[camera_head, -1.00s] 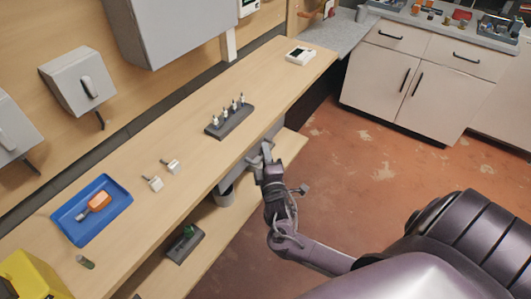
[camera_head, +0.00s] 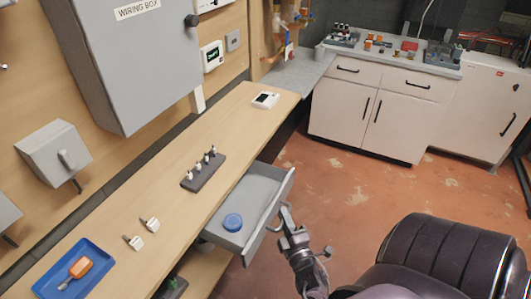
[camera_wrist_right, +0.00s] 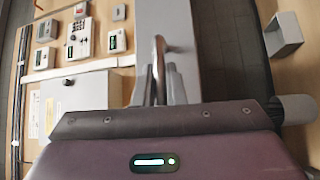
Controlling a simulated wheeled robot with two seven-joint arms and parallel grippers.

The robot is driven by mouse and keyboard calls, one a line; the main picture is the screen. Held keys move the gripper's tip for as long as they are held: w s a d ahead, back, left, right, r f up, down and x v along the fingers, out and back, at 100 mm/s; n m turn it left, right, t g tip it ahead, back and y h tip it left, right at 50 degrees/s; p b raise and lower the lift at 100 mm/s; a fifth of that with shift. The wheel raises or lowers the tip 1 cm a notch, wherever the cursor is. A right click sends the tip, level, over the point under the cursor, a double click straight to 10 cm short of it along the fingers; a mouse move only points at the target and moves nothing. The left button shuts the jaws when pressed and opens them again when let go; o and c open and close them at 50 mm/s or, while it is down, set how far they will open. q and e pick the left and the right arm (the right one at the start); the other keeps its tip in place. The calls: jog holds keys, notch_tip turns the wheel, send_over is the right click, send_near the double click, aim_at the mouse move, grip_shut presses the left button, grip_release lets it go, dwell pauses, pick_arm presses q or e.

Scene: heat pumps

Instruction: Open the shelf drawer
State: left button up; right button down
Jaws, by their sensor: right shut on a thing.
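The grey shelf drawer (camera_head: 262,187) under the wooden workbench stands pulled out, and its inside shows. My right gripper (camera_head: 285,216) is at the drawer's front, shut on the drawer handle (camera_wrist_right: 160,55). In the right wrist view, the fingers of my right gripper (camera_wrist_right: 162,85) close around the metal handle. My left gripper is in neither view.
On the workbench (camera_head: 195,155) are a dark rack (camera_head: 203,173) with several small pegs, two small white parts and a blue tray (camera_head: 95,262). White cabinets (camera_head: 370,110) stand at the back. The reddish floor (camera_head: 350,185) before them is clear.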

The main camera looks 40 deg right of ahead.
jog(key=shift+s+d+p, duration=0.15)
jog(key=shift+s+d, duration=0.15)
jog(key=shift+s, duration=0.4)
jog(key=shift+s+d+p, duration=0.1)
jog(key=shift+s+d, duration=0.15)
jog(key=shift+s, duration=0.4)
jog(key=shift+s+d+p, duration=0.15)
jog(key=shift+s+d, duration=0.15)
jog(key=shift+s, duration=0.4)
jog(key=c, duration=1.5)
grip_release()
jog(key=b+v, duration=0.1)
jog(key=v, duration=0.6)
jog(key=shift+s+a+b, duration=0.2)
jog(key=shift+s+b, duration=0.1)
jog(key=shift+s, duration=0.05)
jog(key=shift+f, duration=0.15)
